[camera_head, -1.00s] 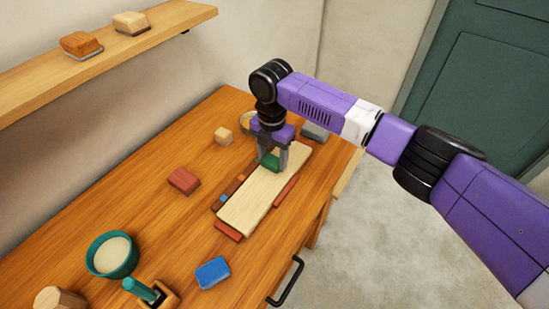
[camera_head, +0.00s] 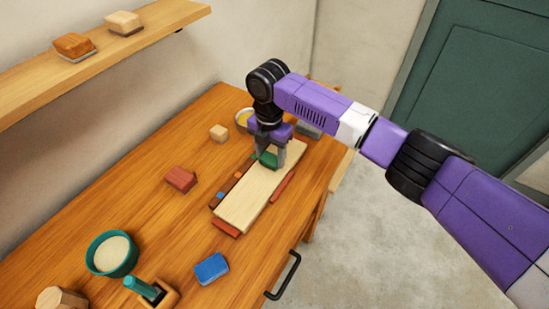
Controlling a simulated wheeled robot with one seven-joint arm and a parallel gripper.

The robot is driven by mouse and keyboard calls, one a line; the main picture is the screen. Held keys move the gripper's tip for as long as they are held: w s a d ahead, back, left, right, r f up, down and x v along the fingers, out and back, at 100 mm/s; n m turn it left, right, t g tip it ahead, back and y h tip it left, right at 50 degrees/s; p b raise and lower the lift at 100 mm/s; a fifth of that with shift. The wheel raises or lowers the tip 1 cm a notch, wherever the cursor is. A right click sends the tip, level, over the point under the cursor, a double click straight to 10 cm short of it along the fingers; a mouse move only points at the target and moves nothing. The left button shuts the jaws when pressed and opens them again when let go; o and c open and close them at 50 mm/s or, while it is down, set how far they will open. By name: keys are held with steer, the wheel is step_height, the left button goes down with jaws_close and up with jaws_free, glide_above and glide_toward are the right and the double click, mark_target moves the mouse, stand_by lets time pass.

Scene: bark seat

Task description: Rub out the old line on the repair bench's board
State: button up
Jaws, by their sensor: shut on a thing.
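The board (camera_head: 249,203) is a pale, long flat panel lying on the wooden repair bench. No line shows on the part of its face that I can see; the far part is partly hidden by my gripper. My gripper (camera_head: 269,160) points down over the far end of the board, shut on a green block (camera_head: 266,159). The green block is at or close to the board's surface; I cannot tell whether it touches.
Red strips (camera_head: 226,228) and small coloured pieces edge the board. A shelf (camera_head: 95,60) hangs at upper left.

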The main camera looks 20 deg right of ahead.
steer(key=shift+w+a+f, duration=0.15)
steer(key=shift+w+a, duration=0.1)
steer(key=shift+a, duration=0.05)
steer(key=shift+s+d+p, duration=0.45)
steer(key=shift+s+p, duration=0.2)
steer(key=shift+p, duration=0.15)
steer(key=shift+s+d+p, duration=0.45)
steer(key=shift+s+p, duration=0.15)
steer(key=shift+p, duration=0.05)
steer(key=shift+w+r+p, duration=0.1)
steer(key=shift+r+p, duration=2.25)
steer(key=shift+r, duration=0.85)
steer(key=shift+d, duration=0.1)
